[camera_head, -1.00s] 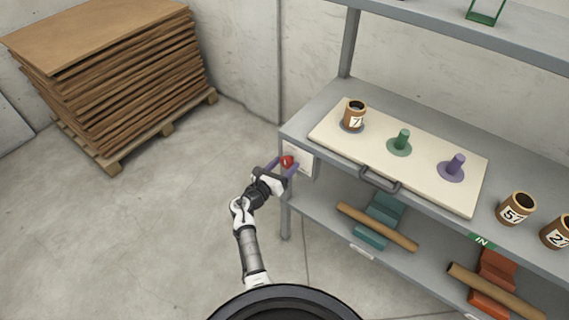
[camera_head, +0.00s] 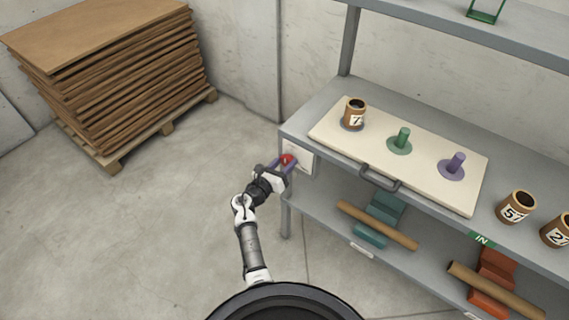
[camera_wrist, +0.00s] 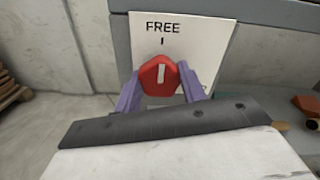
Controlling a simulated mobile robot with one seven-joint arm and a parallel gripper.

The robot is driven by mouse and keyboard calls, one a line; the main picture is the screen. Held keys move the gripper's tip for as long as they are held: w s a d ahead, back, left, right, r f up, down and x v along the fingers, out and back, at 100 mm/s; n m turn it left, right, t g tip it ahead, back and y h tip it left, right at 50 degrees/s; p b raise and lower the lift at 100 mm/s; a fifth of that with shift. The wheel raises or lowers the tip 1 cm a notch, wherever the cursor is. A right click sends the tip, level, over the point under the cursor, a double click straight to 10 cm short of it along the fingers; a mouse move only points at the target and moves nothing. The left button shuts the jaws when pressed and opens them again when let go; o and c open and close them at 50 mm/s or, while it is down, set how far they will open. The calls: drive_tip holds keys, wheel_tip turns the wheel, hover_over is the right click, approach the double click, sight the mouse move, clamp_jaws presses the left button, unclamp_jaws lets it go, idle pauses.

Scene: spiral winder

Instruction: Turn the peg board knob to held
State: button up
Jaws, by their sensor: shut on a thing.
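The red knob (camera_wrist: 158,75) sits on a white plate (camera_wrist: 205,45) at the left front corner of the shelf. The word FREE and a tick mark stand above it in the wrist view, and the knob's white line is near upright, tilted slightly. A HELD mark is not visible. My gripper (camera_wrist: 163,90) is shut on the knob, with a purple finger on each side. In the head view my gripper (camera_head: 278,167) reaches the knob (camera_head: 288,159) from the left. The peg board (camera_head: 425,190) lies on the shelf, with a green peg (camera_head: 402,139) and a purple peg (camera_head: 455,164).
A brown tube marked 7 (camera_head: 354,114) stands at the board's far left. More numbered tubes (camera_head: 516,209) stand at the right. A dark handle (camera_head: 380,180) sticks out at the board's front edge. A stack of brown sheets (camera_head: 110,75) is back left; the floor between is clear.

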drive_tip(key=shift+f, duration=0.1)
drive_tip(key=m+b, duration=0.4)
drive_tip(key=m, duration=0.2)
drive_tip(key=shift+f+b, duration=0.15)
drive_tip(key=shift+b, duration=0.15)
drive_tip(key=m+b, duration=0.5)
drive_tip(key=m, duration=0.1)
drive_tip(key=shift+b, duration=0.35)
drive_tip(key=m+b, duration=0.6)
drive_tip(key=shift+f+m, duration=0.1)
drive_tip(key=shift+m, duration=0.2)
drive_tip(key=m+b, duration=0.3)
drive_tip(key=shift+r+m+b, duration=0.2)
drive_tip(key=shift+m+b, duration=0.7)
drive_tip(key=shift+b, duration=0.1)
drive_tip(key=o, duration=1)
drive_tip(key=shift+r, duration=0.1)
drive_tip(key=shift+c, duration=0.2)
